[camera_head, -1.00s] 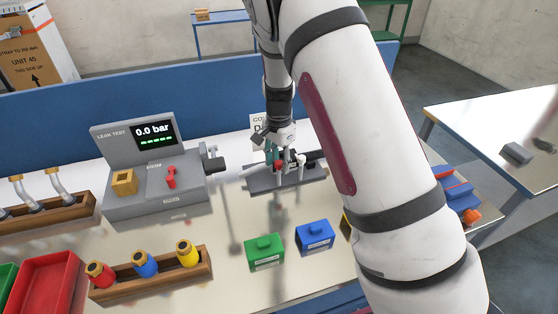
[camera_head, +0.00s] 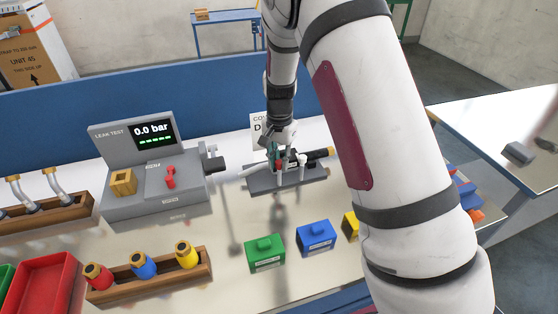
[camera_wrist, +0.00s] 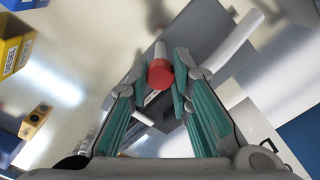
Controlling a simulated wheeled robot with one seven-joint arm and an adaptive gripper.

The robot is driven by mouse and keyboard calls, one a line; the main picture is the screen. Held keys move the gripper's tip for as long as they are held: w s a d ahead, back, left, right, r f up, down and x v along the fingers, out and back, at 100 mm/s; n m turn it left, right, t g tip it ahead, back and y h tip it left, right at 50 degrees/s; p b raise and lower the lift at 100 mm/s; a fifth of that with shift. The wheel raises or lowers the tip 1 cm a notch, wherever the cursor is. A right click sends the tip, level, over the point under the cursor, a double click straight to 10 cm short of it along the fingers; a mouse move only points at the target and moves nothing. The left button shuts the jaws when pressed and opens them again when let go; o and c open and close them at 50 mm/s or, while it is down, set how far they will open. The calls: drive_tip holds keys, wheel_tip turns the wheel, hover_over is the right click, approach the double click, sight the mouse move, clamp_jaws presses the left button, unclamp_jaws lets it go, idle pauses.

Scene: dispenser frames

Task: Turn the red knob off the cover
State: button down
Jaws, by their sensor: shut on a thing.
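The red knob (camera_wrist: 160,74) shows as a round red cap between my fingertips in the wrist view, on a pale stem. In the head view it is a small red spot (camera_head: 279,164) low at my fingers. My gripper (camera_wrist: 157,82) has teal finger pads on both sides of the knob and is shut on it. In the head view my gripper (camera_head: 275,154) points down over a dark grey fixture (camera_head: 288,181) with a white pipe. The cover is hard to make out, partly hidden by my fingers.
A grey leak tester (camera_head: 155,197) reading 0.0 bar, with its own red handle, stands left of the fixture. Green (camera_head: 264,252) and blue (camera_head: 315,237) boxes stand in front. A wooden rack (camera_head: 150,280) and a red tray (camera_head: 42,283) are front left.

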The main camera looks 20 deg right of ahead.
sight(279, 162)
drive_tip(key=n+b, duration=0.1)
drive_tip(key=n, duration=0.5)
drive_tip(key=shift+w+n, duration=0.1)
drive_tip(key=shift+n, duration=0.2)
drive_tip(key=n+b, duration=0.1)
drive_tip(key=n, duration=0.4)
drive_tip(key=shift+a+n, duration=0.1)
drive_tip(key=shift+n, duration=0.2)
drive_tip(key=c, duration=1.4)
unclamp_jaws()
drive_tip(key=shift+c, duration=0.2)
wheel_tip(279, 162, up, 12)
